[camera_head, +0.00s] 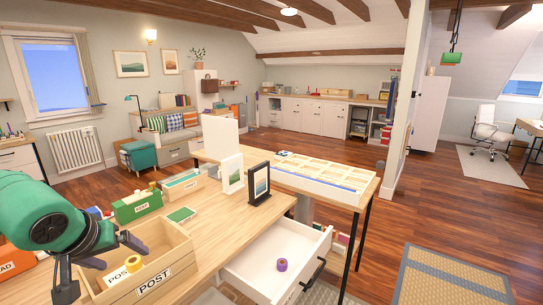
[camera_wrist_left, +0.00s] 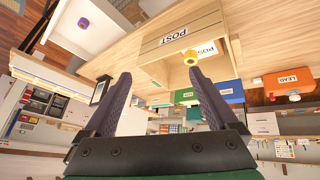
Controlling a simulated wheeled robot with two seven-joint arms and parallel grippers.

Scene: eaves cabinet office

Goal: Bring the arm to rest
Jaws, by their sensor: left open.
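My left arm, green and dark grey, comes in from the left edge of the head view. Its gripper (camera_head: 104,272) is open, with its two dark fingers spread above and beside the wooden POST box (camera_head: 168,268). In the left wrist view the open fingers (camera_wrist_left: 160,73) stand well apart with nothing held between them. The POST box (camera_wrist_left: 163,42) lies beyond the fingertips there, with a yellow-topped stamp (camera_wrist_left: 191,58) at it. My right gripper is in neither view.
The wooden desk (camera_head: 225,215) also carries a green KEEP box (camera_head: 138,206) and picture frames (camera_head: 259,184). An open white drawer (camera_head: 257,265) holds a purple roll (camera_head: 282,265). A white tray (camera_head: 320,183) stands on the table behind.

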